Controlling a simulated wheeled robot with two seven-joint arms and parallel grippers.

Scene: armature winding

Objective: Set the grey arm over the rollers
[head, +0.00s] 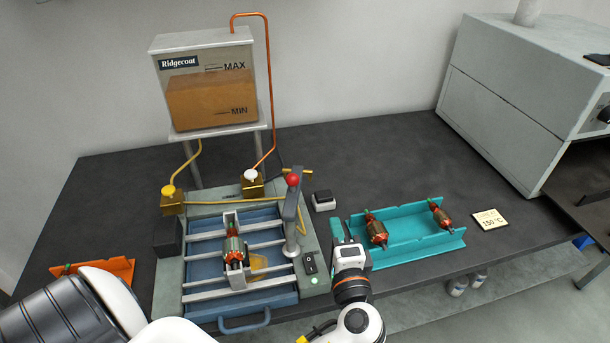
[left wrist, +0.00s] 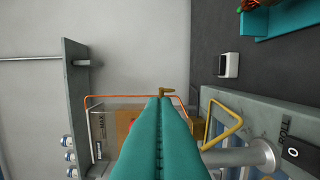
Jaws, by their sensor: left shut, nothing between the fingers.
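The grey arm (head: 291,222) stands upright on its post at the right side of the coating station, its red knob (head: 293,180) at the top. A copper-wound armature (head: 234,250) lies across the rollers in the blue tray (head: 262,302). The grey arm stands to the right of the rollers, not above them. My left gripper (head: 339,228) is shut and empty, right of the grey arm and apart from it. Its teal fingers (left wrist: 158,130) are pressed together in the left wrist view and hide part of the station. My right gripper is not in view.
A teal rack (head: 410,243) with two armatures stands right of my left gripper. A resin tank (head: 207,85) with a copper pipe (head: 269,80) rises behind the station. A small black-and-white box (head: 324,200) sits between. A grey oven (head: 520,95) is far right; an orange tray (head: 95,272) is left.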

